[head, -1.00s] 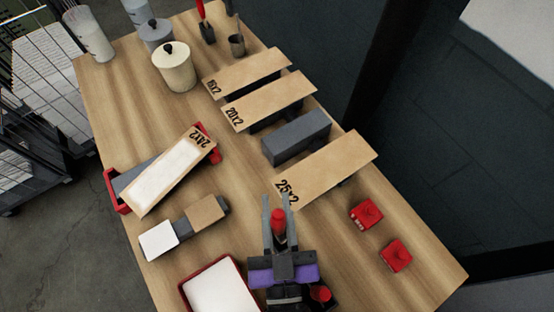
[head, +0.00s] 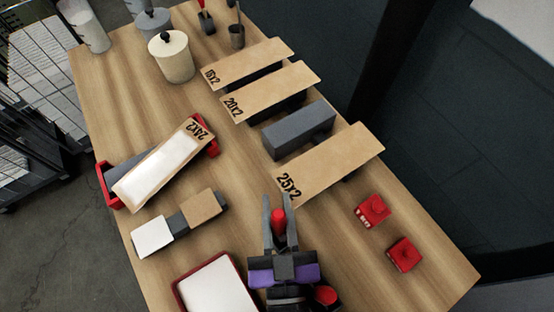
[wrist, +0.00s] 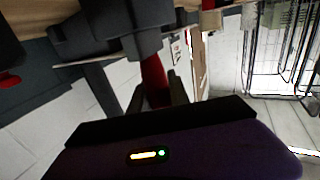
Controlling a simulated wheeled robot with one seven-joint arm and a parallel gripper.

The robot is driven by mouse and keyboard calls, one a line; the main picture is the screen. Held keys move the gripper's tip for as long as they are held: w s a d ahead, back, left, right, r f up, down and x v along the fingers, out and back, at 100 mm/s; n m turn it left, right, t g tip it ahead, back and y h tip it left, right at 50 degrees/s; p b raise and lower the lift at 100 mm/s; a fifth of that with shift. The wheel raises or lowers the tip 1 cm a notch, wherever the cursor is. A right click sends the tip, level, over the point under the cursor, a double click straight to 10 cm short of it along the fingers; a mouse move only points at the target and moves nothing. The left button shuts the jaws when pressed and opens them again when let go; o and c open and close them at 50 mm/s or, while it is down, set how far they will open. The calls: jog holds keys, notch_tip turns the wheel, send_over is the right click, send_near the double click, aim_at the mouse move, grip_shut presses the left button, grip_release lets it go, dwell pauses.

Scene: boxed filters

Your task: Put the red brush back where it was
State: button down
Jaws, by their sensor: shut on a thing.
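My gripper (head: 278,205) is at the lower middle of the head view, over the table near the 25x2 box. Its fingers are shut on a red piece, which I take to be the red brush (head: 279,221). Its red handle also shows between the fingers in the wrist view (wrist: 154,78). Its bristles are hidden. At the far end of the table a dark cup (head: 207,24) holds another red-handled thing (head: 201,5). Beside it stands a grey cup (head: 237,40) with a thin handle in it.
Boxes marked 25x2 (head: 335,160), 20x2 (head: 270,92) and 16x2 (head: 250,63) lie in a row. Two red blocks (head: 373,210) (head: 403,254) sit at right. A white-filled red tray (head: 181,291) is in front.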

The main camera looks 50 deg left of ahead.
jog(key=shift+f+b, duration=0.45)
jog(key=shift+f, duration=0.1)
jog(key=c, duration=1.1)
grip_release()
jog(key=shift+c, duration=0.2)
notch_tip(320, 180, up, 20)
jog(key=p, duration=0.8)
